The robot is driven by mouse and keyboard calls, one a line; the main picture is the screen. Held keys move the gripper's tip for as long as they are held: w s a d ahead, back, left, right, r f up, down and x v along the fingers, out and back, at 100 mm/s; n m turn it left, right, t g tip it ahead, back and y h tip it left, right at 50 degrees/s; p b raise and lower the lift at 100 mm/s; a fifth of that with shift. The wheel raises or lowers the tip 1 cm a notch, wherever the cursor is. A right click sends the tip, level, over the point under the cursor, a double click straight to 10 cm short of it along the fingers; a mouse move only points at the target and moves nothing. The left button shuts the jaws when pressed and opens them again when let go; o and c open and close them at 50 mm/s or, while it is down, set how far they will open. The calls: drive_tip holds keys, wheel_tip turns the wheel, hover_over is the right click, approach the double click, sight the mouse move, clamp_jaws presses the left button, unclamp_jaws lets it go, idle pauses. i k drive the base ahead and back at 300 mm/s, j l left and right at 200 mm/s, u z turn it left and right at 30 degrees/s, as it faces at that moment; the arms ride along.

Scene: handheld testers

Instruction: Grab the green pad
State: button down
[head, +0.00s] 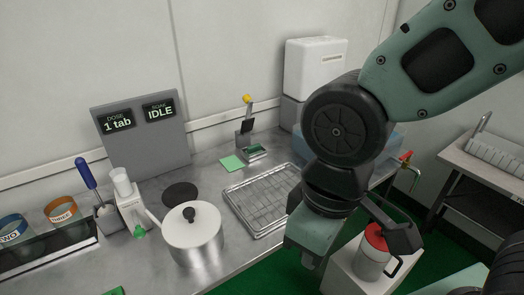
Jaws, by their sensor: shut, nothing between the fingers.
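A flat light-green square pad (232,163) lies on the steel counter near the back wall. A darker green piece (253,149) sits in a small holder just right of it. Another green edge (113,291) shows at the bottom of the picture, mostly cut off. My gripper (309,261) is shut and empty. In the picture it hangs in front of the counter's right part, lower and to the right of the light-green pad, well apart from it. Its fingers are partly hidden by my arm's end.
A wire rack tray (262,203) lies between the light-green pad and my gripper. A lidded pot (193,237) stands to the left of the tray. A red-lidded jug (374,252) stands on a white stand (345,284) below my arm. A grey display panel (150,155) stands at the back.

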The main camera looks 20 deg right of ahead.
sight(253, 150)
drive_tip(key=i+j+u, duration=0.1)
drive_tip(key=i+u, duration=0.6)
drive_tip(key=i, duration=0.15)
